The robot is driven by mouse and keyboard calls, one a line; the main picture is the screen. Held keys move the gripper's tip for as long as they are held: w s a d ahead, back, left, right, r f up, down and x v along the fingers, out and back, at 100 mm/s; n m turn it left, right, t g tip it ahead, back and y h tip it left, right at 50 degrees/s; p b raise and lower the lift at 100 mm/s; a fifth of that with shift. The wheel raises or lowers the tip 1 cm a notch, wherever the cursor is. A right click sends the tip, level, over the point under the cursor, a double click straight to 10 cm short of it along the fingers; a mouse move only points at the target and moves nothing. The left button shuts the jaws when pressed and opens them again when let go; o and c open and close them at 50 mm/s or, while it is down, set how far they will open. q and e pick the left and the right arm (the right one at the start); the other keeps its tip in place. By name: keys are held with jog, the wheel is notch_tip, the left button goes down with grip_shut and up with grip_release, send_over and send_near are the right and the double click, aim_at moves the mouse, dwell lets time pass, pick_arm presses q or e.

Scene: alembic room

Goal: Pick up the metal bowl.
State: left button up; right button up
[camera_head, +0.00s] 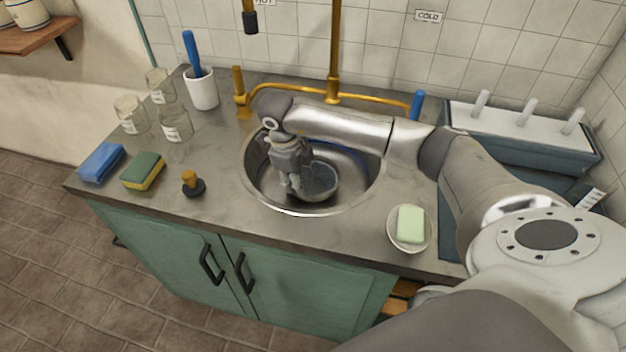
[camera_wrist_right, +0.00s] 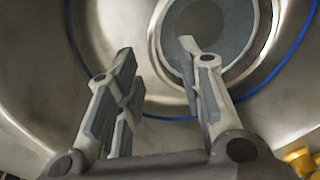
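The metal bowl (camera_head: 322,182) sits low in the round sink basin (camera_head: 258,180), partly hidden behind my right gripper in the head view. My right gripper (camera_head: 291,190) points down into the sink at the bowl's left side. In the right wrist view its two fingers (camera_wrist_right: 158,52) are apart with nothing clamped between them. There the bowl (camera_wrist_right: 228,28) shows its grey inside and shiny rim at the top. The bowl's left rim appears between the fingertips, one finger over the inside and one outside. I cannot tell whether they touch it. My left gripper is not in view.
A brass tap pipe (camera_head: 335,50) rises behind the sink. A soap dish (camera_head: 396,236) with green soap stands right of it. Glass jars (camera_head: 174,124), sponges (camera_head: 143,170) and a small stopper (camera_head: 193,185) are on the left counter. A blue-grey rack (camera_head: 520,135) stands right.

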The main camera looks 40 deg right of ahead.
jog(key=f, duration=0.3)
jog(key=f+p, duration=0.1)
jog(key=shift+s+d+f, duration=0.15)
jog(key=shift+s+d, duration=0.1)
jog(key=shift+d, duration=0.05)
jog(key=shift+d+f, duration=0.1)
jog(key=shift+f, duration=0.5)
grip_shut()
jog(key=shift+w+r, duration=0.1)
